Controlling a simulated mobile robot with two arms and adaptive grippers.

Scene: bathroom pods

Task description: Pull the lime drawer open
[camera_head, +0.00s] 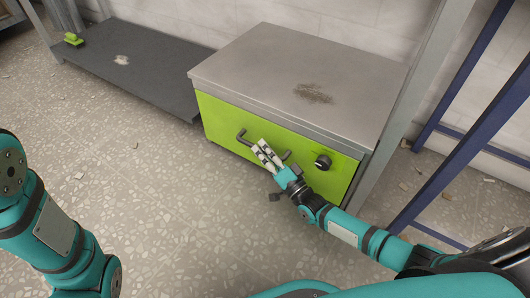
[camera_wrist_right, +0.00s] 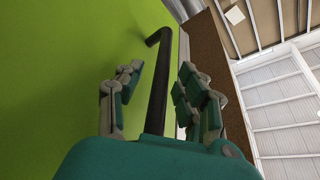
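The lime drawer (camera_head: 222,118) is the green front of a low metal-topped cabinet, and it looks shut, flush under the top. Its dark bar handle (camera_head: 243,137) runs across the front, partly hidden by my right gripper (camera_head: 263,152). In the right wrist view the handle (camera_wrist_right: 158,85) passes between the two fingers of the right gripper (camera_wrist_right: 160,78), with gaps on both sides. The fingers are apart and not closed on it. My left arm shows at the left edge of the head view, but its gripper is out of frame.
The grey metal cabinet top (camera_head: 270,65) has a brown stain. A low dark shelf (camera_head: 150,75) with a small green object (camera_head: 73,39) stands left. Blue posts (camera_head: 455,160) stand right.

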